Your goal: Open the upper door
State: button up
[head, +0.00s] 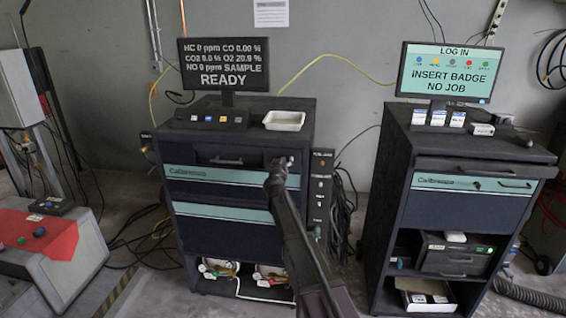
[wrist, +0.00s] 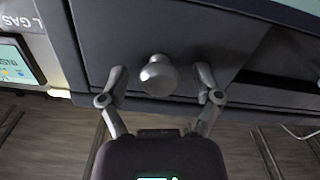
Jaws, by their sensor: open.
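The left cabinet (head: 245,248) has dark panels and teal strips on its front. Its upper front panel (head: 215,190) looks closed. A round metallic knob (wrist: 158,75) stands out from a dark panel (wrist: 190,35) in the wrist view. My gripper (wrist: 160,92) is open, with one finger on each side of the knob and visible gaps between. In the head view my gripper (head: 281,163) is at the upper right of the cabinet front, where my arm hides part of the front. I cannot tell whether the fingertips touch the panel.
A recessed handle (head: 226,160) is left of my gripper. A monitor (head: 223,64) and white tray (head: 284,121) stand on the cabinet. A switch box (head: 320,185) with hanging cables is close on its right. Another cabinet (head: 463,205) stands at right, with floor between.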

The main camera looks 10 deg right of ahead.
grip_shut()
jog(key=shift+s, duration=0.1)
